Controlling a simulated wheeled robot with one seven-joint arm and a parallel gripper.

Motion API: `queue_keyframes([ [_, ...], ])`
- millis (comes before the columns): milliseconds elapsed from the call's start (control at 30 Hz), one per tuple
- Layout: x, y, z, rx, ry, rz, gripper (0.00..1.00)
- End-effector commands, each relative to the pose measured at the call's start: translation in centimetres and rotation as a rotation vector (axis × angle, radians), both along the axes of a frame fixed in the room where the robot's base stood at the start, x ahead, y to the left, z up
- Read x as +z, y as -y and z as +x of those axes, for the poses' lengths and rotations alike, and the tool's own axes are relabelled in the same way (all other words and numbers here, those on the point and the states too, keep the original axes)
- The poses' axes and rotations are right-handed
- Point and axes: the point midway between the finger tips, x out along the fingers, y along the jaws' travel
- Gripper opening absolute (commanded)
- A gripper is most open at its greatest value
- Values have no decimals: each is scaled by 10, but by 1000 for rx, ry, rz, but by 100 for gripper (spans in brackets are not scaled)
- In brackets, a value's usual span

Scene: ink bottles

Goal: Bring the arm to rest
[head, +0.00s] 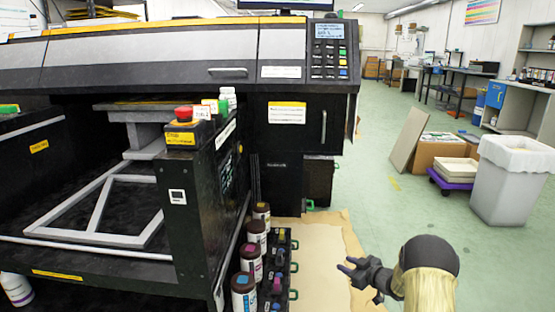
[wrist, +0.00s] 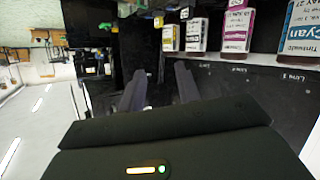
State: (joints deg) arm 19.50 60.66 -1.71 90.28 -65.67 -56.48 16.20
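My gripper (head: 350,267) is at the lower right of the head view, held over the tan floor sheet, to the right of the ink bottles and apart from them. In the wrist view its two dark fingers (wrist: 160,88) stand apart with nothing held between them. Several brown ink bottles stand in a row beside the printer, among them the front one with a blue label (head: 243,292) and one with a magenta label (head: 250,258).
The large black printer (head: 180,60) fills the left. A black rack with coloured parts (head: 280,265) stands right of the bottles. A tan sheet (head: 325,240) covers the floor. A grey bin (head: 510,185) and cardboard boxes (head: 440,150) stand at right. Green floor between is clear.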

Motion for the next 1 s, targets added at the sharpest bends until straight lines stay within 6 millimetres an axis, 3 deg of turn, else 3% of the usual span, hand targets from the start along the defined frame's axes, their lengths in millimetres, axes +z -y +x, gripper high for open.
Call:
queue_keyframes([
  [33,26,-3,0,-47,-15,-22,33],
  [267,93,-6,-24,-267,-141,-101,33],
  [467,139,-14,-74,-431,-293,-144,33],
  [700,181,-32,-167,-579,-521,-167,33],
  [1000,209,-63,-295,-672,-817,-157,33],
])
